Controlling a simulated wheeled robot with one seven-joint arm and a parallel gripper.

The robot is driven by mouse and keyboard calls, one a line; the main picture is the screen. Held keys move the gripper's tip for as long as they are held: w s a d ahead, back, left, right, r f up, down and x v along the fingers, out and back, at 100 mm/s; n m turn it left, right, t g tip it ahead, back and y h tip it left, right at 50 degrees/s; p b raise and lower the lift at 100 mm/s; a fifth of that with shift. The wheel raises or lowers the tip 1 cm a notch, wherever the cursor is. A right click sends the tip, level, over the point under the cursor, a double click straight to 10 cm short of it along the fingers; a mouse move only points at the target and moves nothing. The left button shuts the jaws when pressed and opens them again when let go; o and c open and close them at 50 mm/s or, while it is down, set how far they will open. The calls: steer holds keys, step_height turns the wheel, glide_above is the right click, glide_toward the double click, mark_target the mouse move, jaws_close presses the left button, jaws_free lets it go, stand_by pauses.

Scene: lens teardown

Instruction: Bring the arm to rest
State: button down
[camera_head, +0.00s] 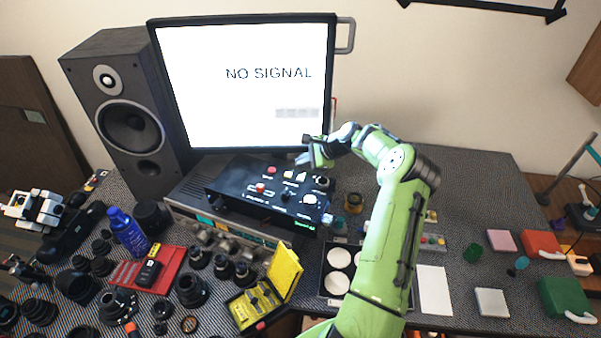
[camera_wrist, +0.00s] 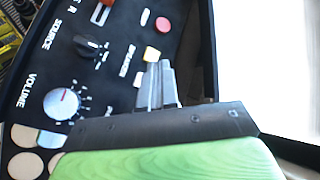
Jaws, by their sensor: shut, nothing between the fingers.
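My gripper (camera_head: 318,158) is at the end of my green arm, in front of the monitor's lower right corner and above the black control box (camera_head: 240,188). In the wrist view my gripper (camera_wrist: 158,68) is shut, its grey fingers together with nothing between them. Behind the fingers is the box's panel with a volume knob (camera_wrist: 62,103), a source knob (camera_wrist: 90,46) and a red button (camera_wrist: 163,24). I cannot tell from these views how far the fingertips are from the panel. The arm is bent, with its elbow raised to the right.
A monitor (camera_head: 245,90) reading "NO SIGNAL" and a speaker (camera_head: 125,115) stand at the back. The dark table (camera_head: 475,190) is fairly clear at the back right.

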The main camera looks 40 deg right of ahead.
step_height(320, 180, up, 2)
steer(key=shift+p, duration=0.4)
steer(key=s+a+r+n+g+h+b, duration=0.1)
steer(key=s+a+r+n, duration=0.3)
steer(key=a, duration=0.4)
steer(key=s+a+r+n+g+h, duration=0.1)
steer(key=a+r+n+g, duration=0.1)
steer(key=a+r+n, duration=0.45)
steer(key=s+a+r+n+g+h+b, duration=0.1)
steer(key=s+a+r+n, duration=0.25)
steer(key=a, duration=0.65)
steer(key=s+a+r+n, duration=0.1)
steer(key=s+a+n, duration=0.3)
steer(key=s, duration=0.8)
steer(key=s+a+r+n+t+b, duration=0.1)
steer(key=s+a+n, duration=0.3)
steer(key=s, duration=0.8)
steer(key=shift+h, duration=0.3)
steer(key=shift+d+r, duration=0.1)
steer(key=shift+r, duration=0.05)
